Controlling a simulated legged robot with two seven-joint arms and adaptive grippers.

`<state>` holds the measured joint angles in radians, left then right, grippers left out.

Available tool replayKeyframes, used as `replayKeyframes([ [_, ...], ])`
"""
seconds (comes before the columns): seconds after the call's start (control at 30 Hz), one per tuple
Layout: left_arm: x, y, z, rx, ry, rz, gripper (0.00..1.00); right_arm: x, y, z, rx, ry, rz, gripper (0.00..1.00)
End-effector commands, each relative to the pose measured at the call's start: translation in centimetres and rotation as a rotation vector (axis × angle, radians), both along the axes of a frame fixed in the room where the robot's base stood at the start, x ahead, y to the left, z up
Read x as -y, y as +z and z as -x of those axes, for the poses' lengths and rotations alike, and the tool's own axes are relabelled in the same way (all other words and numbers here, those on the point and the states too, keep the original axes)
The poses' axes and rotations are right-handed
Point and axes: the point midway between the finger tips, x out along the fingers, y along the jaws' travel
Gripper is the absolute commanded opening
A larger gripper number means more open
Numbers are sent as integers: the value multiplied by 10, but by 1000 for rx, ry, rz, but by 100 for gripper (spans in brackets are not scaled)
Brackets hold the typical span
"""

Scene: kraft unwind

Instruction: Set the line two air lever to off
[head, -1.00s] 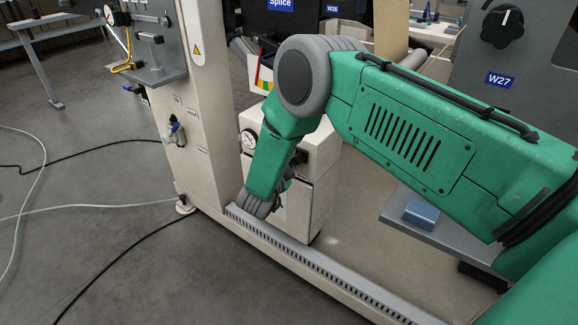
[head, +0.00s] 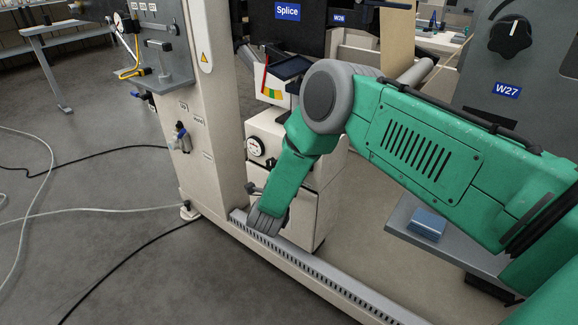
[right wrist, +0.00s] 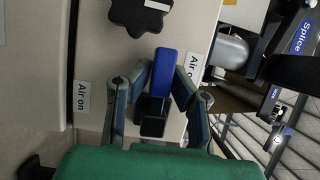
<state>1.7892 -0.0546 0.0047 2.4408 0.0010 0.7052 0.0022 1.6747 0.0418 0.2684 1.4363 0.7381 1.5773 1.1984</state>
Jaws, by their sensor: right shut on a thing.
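In the right wrist view a blue lever handle (right wrist: 164,70) on a black valve body (right wrist: 153,117) stands out from a beige panel. No line number is readable there. In the head view my right gripper (head: 265,218) is low in front of the cream cabinet (head: 297,200); its fingertips and the lever are hidden. My left gripper is not in view.
A black knob (right wrist: 141,13) is just above the lever in the wrist view. In the head view a cream post (head: 217,120) carries another blue-handled valve (head: 181,137). A slotted grey rail (head: 320,272) runs below my gripper. Cables (head: 85,211) cross the floor at left.

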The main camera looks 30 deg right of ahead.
Motion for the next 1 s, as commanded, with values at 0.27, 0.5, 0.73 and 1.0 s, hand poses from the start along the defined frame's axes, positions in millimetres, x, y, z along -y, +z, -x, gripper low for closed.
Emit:
replayKeyframes([
  [0.27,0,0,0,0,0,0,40,0,0,1,26,0,-13,0],
  [0.5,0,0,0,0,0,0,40,0,0,1,26,-1,-13,0],
  [0.73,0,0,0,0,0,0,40,0,1,1,26,-1,-12,36],
  [1.0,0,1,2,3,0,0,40,-2,1,2,26,0,-12,36],
])
